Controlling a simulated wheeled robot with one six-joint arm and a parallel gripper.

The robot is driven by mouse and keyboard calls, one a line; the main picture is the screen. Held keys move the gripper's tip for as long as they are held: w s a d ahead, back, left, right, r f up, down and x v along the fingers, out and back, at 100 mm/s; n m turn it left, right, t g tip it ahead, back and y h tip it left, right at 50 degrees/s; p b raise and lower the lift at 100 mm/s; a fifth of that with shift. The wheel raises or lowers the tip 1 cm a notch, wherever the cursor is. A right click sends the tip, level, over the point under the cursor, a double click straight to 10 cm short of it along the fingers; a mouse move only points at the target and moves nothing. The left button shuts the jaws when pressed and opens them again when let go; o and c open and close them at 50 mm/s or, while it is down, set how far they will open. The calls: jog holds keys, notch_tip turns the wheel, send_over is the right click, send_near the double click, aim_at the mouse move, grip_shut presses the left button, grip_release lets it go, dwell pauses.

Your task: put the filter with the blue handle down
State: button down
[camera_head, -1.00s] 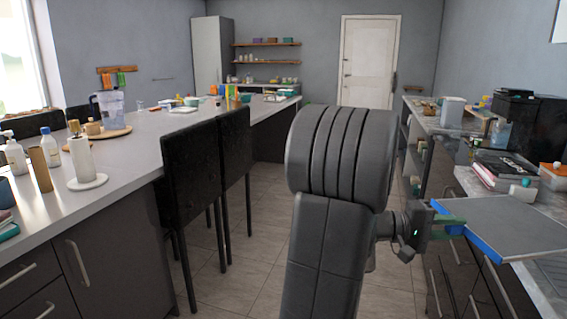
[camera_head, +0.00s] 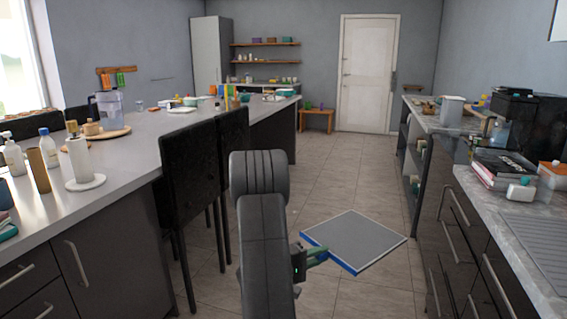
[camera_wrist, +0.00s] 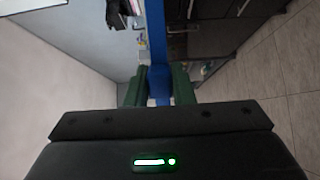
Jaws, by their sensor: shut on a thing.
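The filter (camera_head: 355,240) is a flat grey square panel with a blue edge along its near side. My gripper (camera_head: 318,256) is shut on this blue edge and holds the panel out to the right, roughly level, above the aisle floor. In the wrist view the green fingers of my gripper (camera_wrist: 158,88) stand on either side of the blue strip of the filter (camera_wrist: 183,85). The fingers hide part of the strip.
A long counter (camera_head: 130,150) with bottles and a paper roll runs along the left, with black chairs (camera_head: 188,175) beside it. A right-hand counter (camera_head: 480,205) holds books (camera_head: 502,165) and a black machine. The tiled aisle (camera_head: 340,175) between is open.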

jog(key=a+f+n+t+y, duration=0.25)
jog(key=a+f, duration=0.45)
jog(key=a, duration=0.4)
notch_tip(320, 180, up, 8)
jog(key=p, duration=1.4)
jog(key=shift+d+f+h, duration=0.25)
jog(key=shift+d+h, duration=0.1)
jog(key=shift+f, duration=0.1)
jog(key=c, duration=1.8)
grip_release()
jog(key=shift+c, duration=0.2)
grip_shut()
jog(key=shift+t, duration=0.35)
